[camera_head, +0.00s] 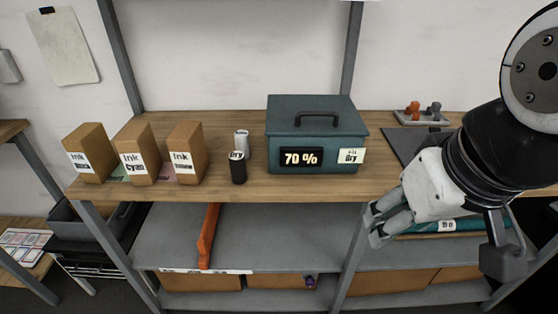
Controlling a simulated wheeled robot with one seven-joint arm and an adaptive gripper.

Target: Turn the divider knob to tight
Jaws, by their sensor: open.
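An orange upright divider (209,238) stands on the grey middle shelf (275,240), with its front end at a white label strip (225,271) on the shelf edge. The strip's print is too small to read. A small dark purple piece (310,281) shows below the shelf edge, right of the divider; I cannot tell whether it is the knob. No knob on the divider and no "tight" mark can be made out. My gripper (373,224) is open and empty, in front of the shelf's right post, well right of the divider.
The shelf post (352,255) stands beside my gripper.

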